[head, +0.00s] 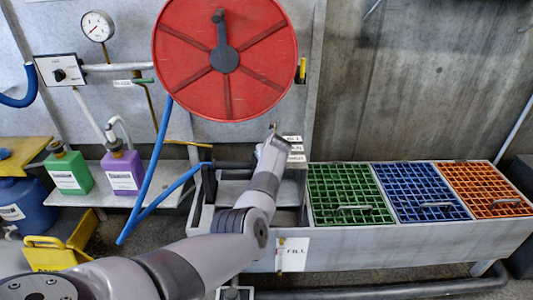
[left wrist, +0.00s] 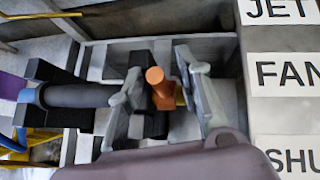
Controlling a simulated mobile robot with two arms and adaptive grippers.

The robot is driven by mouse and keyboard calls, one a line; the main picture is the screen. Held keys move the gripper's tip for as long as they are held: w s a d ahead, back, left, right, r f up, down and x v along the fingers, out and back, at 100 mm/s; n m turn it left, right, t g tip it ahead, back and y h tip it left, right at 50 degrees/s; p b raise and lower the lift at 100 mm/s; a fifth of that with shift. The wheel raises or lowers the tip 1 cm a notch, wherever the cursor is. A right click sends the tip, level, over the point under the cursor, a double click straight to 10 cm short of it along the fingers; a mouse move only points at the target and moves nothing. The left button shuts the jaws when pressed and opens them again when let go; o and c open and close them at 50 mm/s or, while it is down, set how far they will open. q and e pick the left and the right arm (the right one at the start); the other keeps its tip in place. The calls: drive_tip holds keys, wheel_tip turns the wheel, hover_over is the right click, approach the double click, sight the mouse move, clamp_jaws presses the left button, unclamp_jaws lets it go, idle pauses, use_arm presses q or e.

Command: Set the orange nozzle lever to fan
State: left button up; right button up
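The orange nozzle lever (left wrist: 160,90) shows in the left wrist view as a short round-ended post on a metal block. My left gripper (left wrist: 165,73) is open, with one finger on each side of the lever. The left finger looks close to it, and a gap shows on the right; I cannot tell if either touches. White labels read JET (left wrist: 282,11), FAN (left wrist: 287,74) and SHUT (left wrist: 288,155), the last cut off. The lever's exact setting is unclear. In the head view my left gripper (head: 272,138) is small beside the labels (head: 294,148), and the lever is hidden. My right gripper is out of view.
A black nozzle body (left wrist: 80,95) lies left of the lever. A red hose reel (head: 190,70) hangs above with a blue hose (head: 150,180). Green (head: 335,190), blue (head: 410,190) and orange (head: 485,185) grates lie to the right. Bottles (head: 123,170) stand left.

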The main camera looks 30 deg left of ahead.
use_arm(q)
drive_tip(key=v, duration=1.2)
drive_tip(key=shift+a, duration=0.1)
